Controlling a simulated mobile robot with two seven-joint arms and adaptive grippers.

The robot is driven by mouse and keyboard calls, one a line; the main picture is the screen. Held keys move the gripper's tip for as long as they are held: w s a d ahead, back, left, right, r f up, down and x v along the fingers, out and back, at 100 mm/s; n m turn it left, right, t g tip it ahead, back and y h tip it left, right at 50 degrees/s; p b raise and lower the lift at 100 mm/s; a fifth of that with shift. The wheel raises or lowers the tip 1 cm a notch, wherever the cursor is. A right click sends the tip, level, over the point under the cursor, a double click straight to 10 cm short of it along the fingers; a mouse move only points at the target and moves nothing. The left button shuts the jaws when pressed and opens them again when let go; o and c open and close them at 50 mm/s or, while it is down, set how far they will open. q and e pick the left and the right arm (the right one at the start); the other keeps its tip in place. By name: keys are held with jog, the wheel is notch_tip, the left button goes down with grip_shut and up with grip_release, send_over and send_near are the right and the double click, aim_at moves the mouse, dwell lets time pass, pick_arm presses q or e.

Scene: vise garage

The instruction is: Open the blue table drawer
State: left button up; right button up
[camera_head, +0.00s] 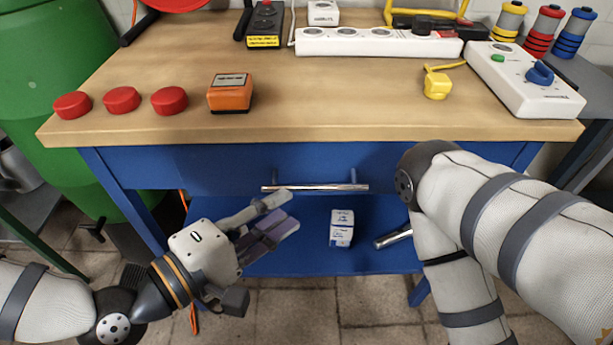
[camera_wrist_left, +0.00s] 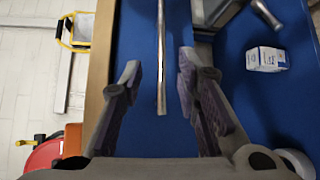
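The blue drawer (camera_head: 240,165) sits under the wooden tabletop and looks shut, its front level with the table frame. Its silver bar handle (camera_head: 315,187) runs across the front on two posts. My left gripper (camera_head: 280,208) is open, in front of and slightly below the handle's left end. In the left wrist view the handle (camera_wrist_left: 161,50) appears between the two spread fingers (camera_wrist_left: 160,78), which do not visibly touch it. The depth gap is hard to tell. My right arm covers the drawer's right part; its gripper is not in view.
The wooden tabletop (camera_head: 330,110) overhangs the drawer. On it stand red buttons (camera_head: 120,100), an orange box (camera_head: 231,93), a power strip (camera_head: 370,41) and a white control box (camera_head: 525,85). A small white box (camera_head: 341,228) and a metal cylinder (camera_head: 393,237) are on the blue lower shelf.

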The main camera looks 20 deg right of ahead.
aim_at(315, 190)
pick_arm(q)
jog(key=x, duration=0.9)
jog(key=shift+d, duration=0.15)
grip_shut()
